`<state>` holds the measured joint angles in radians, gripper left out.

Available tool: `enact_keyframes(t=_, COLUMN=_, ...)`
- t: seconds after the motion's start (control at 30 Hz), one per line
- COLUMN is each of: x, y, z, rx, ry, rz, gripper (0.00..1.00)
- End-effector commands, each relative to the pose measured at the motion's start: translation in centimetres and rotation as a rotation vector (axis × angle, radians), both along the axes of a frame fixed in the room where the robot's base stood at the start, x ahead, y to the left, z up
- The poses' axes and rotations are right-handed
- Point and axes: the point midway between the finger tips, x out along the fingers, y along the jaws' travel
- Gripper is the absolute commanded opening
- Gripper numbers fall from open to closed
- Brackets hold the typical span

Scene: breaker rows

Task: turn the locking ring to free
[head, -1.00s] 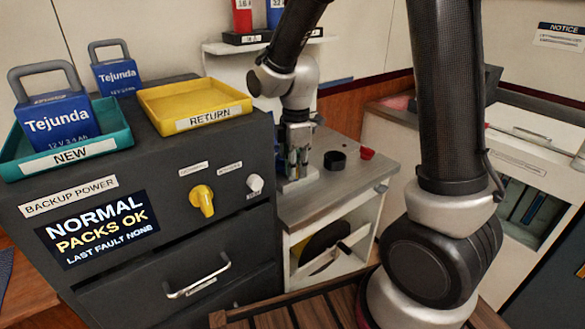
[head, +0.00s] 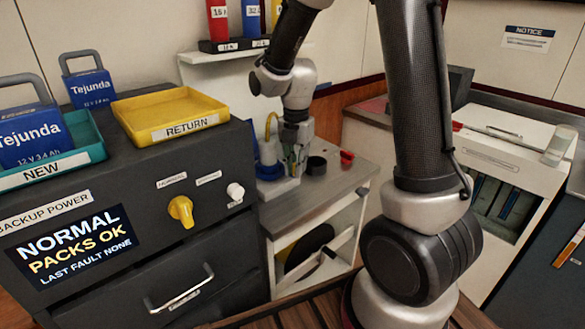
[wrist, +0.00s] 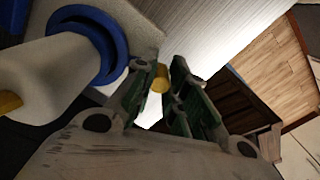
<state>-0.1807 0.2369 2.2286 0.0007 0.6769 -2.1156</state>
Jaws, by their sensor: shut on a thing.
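My gripper (head: 294,170) points down over the grey side bench, beside a blue fitting (head: 268,165) with a yellow hoop (head: 269,126) above it. In the wrist view, a blue ring (wrist: 112,42) sits around a white cylinder (wrist: 42,75) at the upper left. The green-padded fingertips (wrist: 164,82) are closed on a small yellow piece (wrist: 160,77) to the right of that ring. Whether the yellow piece is joined to the blue ring cannot be told. No lock or free marking can be read.
A black cup-like ring (head: 316,165) and a red knob (head: 347,158) are on the bench (head: 330,190) right of the gripper. A dark cabinet (head: 110,150) with a yellow RETURN tray (head: 172,115) and a yellow switch (head: 181,210) stands at left. A shelf (head: 208,56) is behind.

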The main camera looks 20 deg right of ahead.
Motion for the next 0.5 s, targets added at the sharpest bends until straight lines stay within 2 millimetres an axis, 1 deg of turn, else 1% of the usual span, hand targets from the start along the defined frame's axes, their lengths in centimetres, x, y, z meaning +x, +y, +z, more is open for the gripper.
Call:
enact_keyframes(t=0.2, x=0.52, y=-0.47, z=0.03, rx=0.0, ry=-0.003, rz=-0.004, gripper=0.0)
enact_keyframes(t=0.5, x=0.71, y=-0.62, z=0.04, rx=0.0, ry=-0.003, rz=-0.006, gripper=0.0)
